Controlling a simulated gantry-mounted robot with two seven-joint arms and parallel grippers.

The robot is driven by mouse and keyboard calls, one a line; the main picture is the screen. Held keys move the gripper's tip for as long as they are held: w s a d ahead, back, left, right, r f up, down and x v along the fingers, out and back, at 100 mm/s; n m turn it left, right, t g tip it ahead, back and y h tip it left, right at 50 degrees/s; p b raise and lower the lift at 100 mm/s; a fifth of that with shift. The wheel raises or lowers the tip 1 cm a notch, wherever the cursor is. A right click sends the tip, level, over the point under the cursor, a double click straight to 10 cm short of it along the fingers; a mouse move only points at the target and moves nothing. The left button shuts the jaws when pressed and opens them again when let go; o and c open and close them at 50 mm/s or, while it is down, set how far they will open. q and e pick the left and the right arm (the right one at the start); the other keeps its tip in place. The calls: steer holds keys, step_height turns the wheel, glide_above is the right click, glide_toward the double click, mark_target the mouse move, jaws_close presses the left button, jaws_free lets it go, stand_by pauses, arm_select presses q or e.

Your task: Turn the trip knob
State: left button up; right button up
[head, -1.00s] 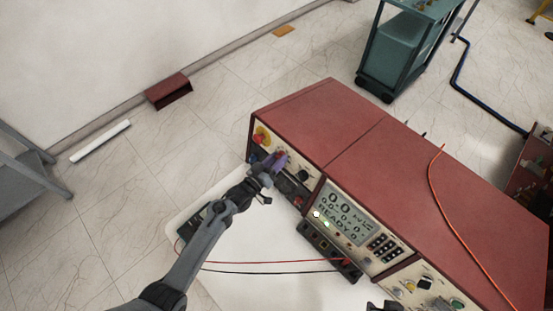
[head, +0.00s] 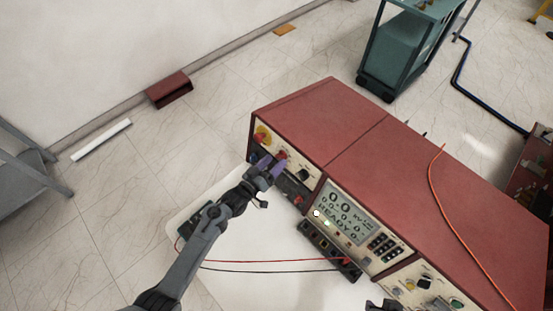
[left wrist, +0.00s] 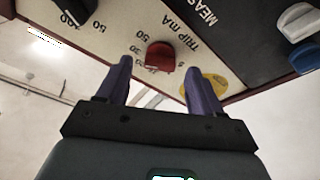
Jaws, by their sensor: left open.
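The trip knob (left wrist: 160,56) is red and sits on the cream panel beside the "TRIP mA" lettering in the left wrist view. In the head view the red knob (head: 283,154) shows just beyond my fingers. My left gripper (head: 269,164) is open in front of the panel. In the left wrist view its two purple fingers (left wrist: 158,72) are spread, one to each side of the knob and a little below it. I see no clear contact with the knob. Only a dark piece of my right gripper (head: 384,305) shows at the bottom edge.
The red instrument cabinet (head: 330,125) also carries a red button on yellow (head: 262,138), a black knob (head: 303,174) and a display (head: 343,217). Red and black leads (head: 270,262) cross the white table (head: 250,288). A green cart (head: 410,50) stands behind.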

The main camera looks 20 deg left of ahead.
arm_select(q)
steer(key=v, duration=0.8)
steer(key=shift+s, duration=0.25)
steer(key=shift+a, duration=0.1)
steer(key=s+r+m+g+y, duration=0.25)
steer(key=s+g, duration=0.45)
steer(key=s, duration=0.5)
steer(key=s+r+m+g+y, duration=0.1)
steer(key=s+r+g+y, duration=0.4)
steer(key=s, duration=0.6)
step_height(320, 180, up, 17)
steer(key=g+h+p, duration=0.1)
steer(key=h+p, duration=0.1)
steer(key=p, duration=1.6)
steer(key=shift+s+r+m+p, duration=0.25)
steer(key=shift+s+m+p, duration=0.1)
steer(key=shift+s, duration=0.05)
